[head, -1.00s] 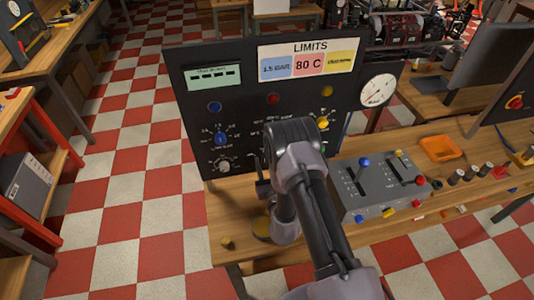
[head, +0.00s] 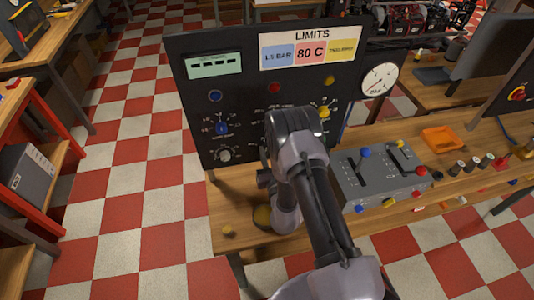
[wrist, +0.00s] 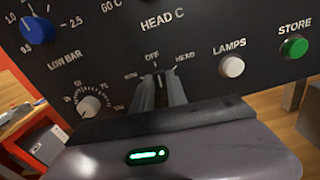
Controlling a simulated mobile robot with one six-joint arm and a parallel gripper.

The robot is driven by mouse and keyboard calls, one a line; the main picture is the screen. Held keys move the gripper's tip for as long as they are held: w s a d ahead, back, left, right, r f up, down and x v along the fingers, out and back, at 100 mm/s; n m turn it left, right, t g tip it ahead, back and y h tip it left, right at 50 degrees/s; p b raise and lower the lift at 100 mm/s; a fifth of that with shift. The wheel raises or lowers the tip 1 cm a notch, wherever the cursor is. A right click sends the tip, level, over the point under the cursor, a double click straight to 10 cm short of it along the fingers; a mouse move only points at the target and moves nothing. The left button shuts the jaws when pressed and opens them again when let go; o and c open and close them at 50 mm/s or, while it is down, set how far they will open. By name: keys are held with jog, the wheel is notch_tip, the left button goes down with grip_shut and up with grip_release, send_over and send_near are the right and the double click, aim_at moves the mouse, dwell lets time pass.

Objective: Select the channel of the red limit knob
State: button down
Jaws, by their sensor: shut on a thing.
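The black panel (head: 240,110) stands upright on the bench with a LIMITS board (head: 312,50) on top, whose red card reads 80 C. A red round lamp or button (head: 274,88) sits below the board. The red limit knob is not visible; my arm covers the panel's middle in the head view. In the wrist view my gripper (wrist: 160,86) is at a small selector under the HEAD C label, with OFF above it and HEAD to its right. The fingers are shut on this selector knob and mostly hide it; its setting is hard to tell.
A blue knob (wrist: 38,28) and a white LOW BAR knob (wrist: 90,106) are left of my gripper. A white LAMPS button (wrist: 231,66) and green STORE button (wrist: 294,46) are right. A grey lever box (head: 385,175) stands on the bench.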

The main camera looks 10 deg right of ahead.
jog(key=m, duration=0.7)
jog(key=d+m+b, duration=0.1)
jog(key=m, duration=0.2)
jog(key=shift+w+f+m, duration=0.1)
jog(key=shift+f+m, duration=0.05)
jog(key=shift+m, duration=0.15)
dwell(0.4)
jog(key=c, duration=1.3)
grip_release()
jog(key=shift+f, duration=0.1)
jog(key=shift+f, duration=0.1)
